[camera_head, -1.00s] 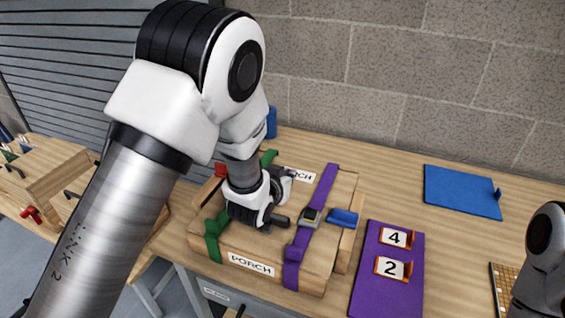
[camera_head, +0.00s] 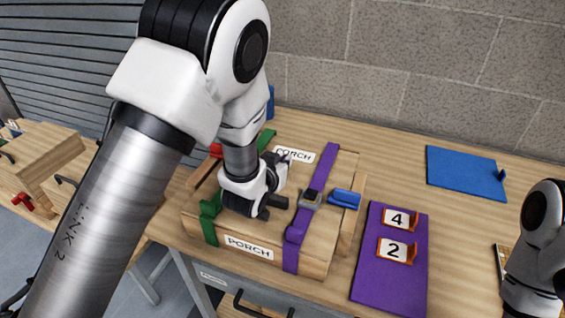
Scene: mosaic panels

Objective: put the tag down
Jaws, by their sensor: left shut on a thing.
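My left gripper (camera_head: 274,206) is low over the wooden crate lid with the purple and green straps, left of the purple strap (camera_head: 318,190). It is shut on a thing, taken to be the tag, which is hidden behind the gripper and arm. The crate (camera_head: 225,255) bears PORCH labels on its front and top. Two white tags, numbered 4 (camera_head: 397,219) and 2 (camera_head: 392,250), stand on a purple mat (camera_head: 385,288) right of the crate. My right arm shows at the right edge; its gripper is out of view.
A blue mat (camera_head: 465,168) lies at the back right of the wooden bench. A blue handle (camera_head: 344,198) and a grey buckle (camera_head: 309,199) sit near the crate's right side. A block wall (camera_head: 420,70) stands behind. Bare bench lies between the two mats.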

